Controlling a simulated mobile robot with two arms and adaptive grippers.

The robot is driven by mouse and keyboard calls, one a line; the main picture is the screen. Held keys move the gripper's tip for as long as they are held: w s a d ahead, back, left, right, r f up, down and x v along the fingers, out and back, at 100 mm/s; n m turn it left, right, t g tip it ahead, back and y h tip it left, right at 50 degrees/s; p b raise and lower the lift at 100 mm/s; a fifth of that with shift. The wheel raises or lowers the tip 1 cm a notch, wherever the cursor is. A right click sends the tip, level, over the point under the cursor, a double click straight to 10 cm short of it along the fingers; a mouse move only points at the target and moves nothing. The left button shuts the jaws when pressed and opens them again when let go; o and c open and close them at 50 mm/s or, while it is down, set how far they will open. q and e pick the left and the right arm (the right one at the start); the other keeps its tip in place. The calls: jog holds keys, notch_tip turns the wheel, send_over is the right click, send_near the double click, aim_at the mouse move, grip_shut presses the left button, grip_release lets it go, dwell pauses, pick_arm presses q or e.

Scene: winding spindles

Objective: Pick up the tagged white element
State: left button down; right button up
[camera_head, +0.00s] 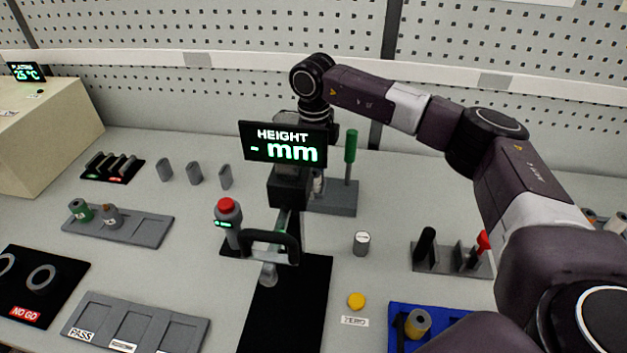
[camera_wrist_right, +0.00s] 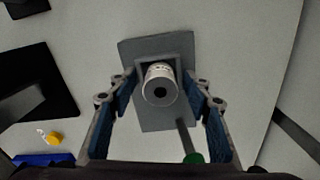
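A white cylindrical element (camera_wrist_right: 160,76) with small dark markings on its side and a dark round hole in its end sits in a grey stand (camera_wrist_right: 165,122). In the head view a sliver of the white element (camera_head: 318,182) shows beside the height display, at the grey stand (camera_head: 335,203). My right gripper (camera_wrist_right: 160,98) is open above the stand, its blue-padded fingers on either side of the element with gaps visible. In the head view its fingers are mostly hidden behind the display. My left gripper is not in view.
The height display (camera_head: 284,144) stands in front of the right gripper. A green-handled tool (camera_head: 350,148) rises from the stand, close to the right finger in the wrist view. A small grey cylinder (camera_head: 361,245) with a white top and a yellow button (camera_head: 356,300) are nearer on the table.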

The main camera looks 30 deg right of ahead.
jog(key=c, duration=1)
jog(key=shift+c, duration=0.4)
jog(key=shift+r, duration=0.15)
